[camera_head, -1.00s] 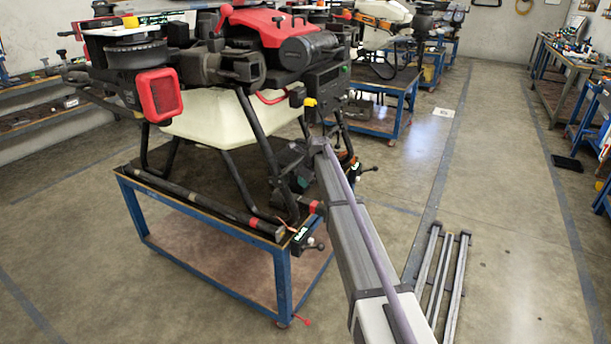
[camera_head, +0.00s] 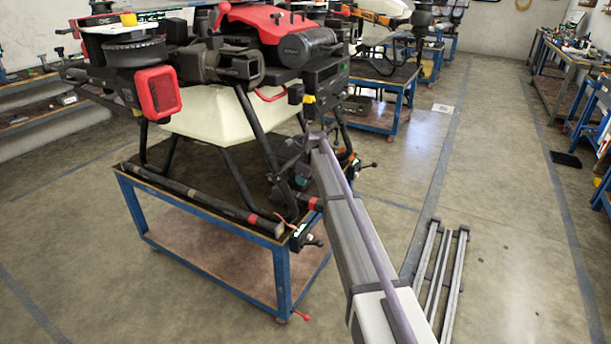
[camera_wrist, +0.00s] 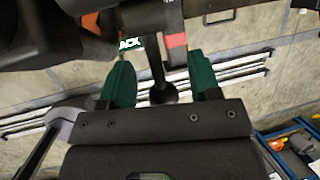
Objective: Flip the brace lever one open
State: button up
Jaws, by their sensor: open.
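The spray drone (camera_head: 215,115) stands on a blue-framed cart (camera_head: 225,260). A lever with a black ball knob (camera_head: 316,242) sticks out at the cart's near right corner, beside a small green-lit label (camera_head: 299,236). In the wrist view, a black lever with a round knob (camera_wrist: 163,92) lies between the two green fingertips of my gripper (camera_wrist: 162,80). The fingers are open, with a gap on both sides of the lever. Part of the lit label (camera_wrist: 130,43) shows behind the left finger. In the head view, my gripper is mostly hidden among the drone's legs and my arm.
A second knobbed lever (camera_head: 363,165) sits farther back on the cart. A dark tube with a red band (camera_wrist: 176,40) crosses above the fingers in the wrist view. Grey rails (camera_head: 437,270) lie on the floor to the right.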

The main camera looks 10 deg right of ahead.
jog(key=p+v, duration=1)
jog(key=shift+r, duration=0.4)
jog(key=shift+s, duration=0.15)
jog(key=s+n+g, duration=0.2)
jog(key=s+n, duration=1.1)
jog(key=s, duration=0.9)
jog(key=s+f+n+g+h, duration=0.1)
jog(key=s+n+g, duration=0.1)
jog(key=s+n, duration=1)
jog(key=s+a, duration=0.1)
jog(key=s, duration=0.9)
jog(key=shift+s+n, duration=0.25)
jog(key=shift+n, duration=0.15)
